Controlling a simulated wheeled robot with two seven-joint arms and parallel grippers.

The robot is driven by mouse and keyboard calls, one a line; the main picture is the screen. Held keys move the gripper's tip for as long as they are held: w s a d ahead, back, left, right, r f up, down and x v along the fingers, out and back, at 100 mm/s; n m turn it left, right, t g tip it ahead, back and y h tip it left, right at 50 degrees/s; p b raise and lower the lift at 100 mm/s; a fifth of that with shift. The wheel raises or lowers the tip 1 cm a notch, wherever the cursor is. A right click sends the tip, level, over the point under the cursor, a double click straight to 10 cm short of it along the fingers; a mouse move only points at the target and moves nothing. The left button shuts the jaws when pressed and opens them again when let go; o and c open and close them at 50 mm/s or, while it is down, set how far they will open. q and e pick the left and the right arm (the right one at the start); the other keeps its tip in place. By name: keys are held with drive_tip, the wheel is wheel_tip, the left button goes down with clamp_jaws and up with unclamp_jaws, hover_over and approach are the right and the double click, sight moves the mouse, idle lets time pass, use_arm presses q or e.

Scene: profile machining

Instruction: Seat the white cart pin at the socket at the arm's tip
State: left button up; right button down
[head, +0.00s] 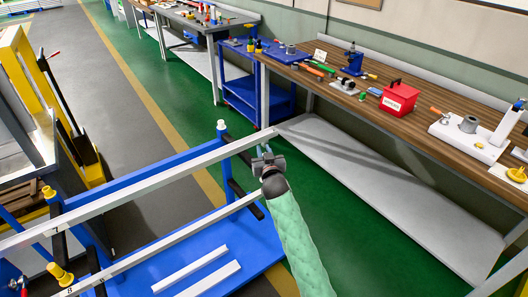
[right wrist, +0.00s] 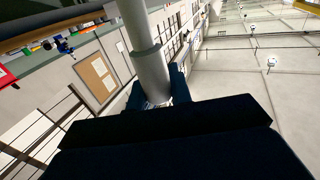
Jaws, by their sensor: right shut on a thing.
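My right gripper (head: 266,158) is at the right end of the blue cart, its green-sleeved arm coming up from the bottom. It is shut on a pale, collared cylinder, which I take to be the white cart pin; it fills the upper middle of the right wrist view (right wrist: 148,60) between the dark fingers (right wrist: 155,100). In the head view the pin is mostly hidden by the gripper. A black cart arm (head: 243,196) sticks out just left of and below the gripper. I cannot make out a socket at its tip. My left gripper is not in view.
The blue cart (head: 150,177) carries long pale profiles (head: 140,190) on its black arms, with two shorter bars (head: 195,270) on its deck. A white-topped post (head: 221,127) and yellow pins (head: 60,273) stand on the cart. A wooden workbench (head: 350,97) with a red box (head: 399,98) is at right.

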idle(0.4)
drive_tip(key=shift+f, duration=0.1)
drive_tip(key=shift+f+b, duration=0.3)
drive_tip(key=shift+f, duration=0.25)
drive_tip(key=shift+f+b, duration=0.85)
drive_tip(key=shift+f, duration=0.55)
drive_tip(key=c, duration=1.2)
unclamp_jaws()
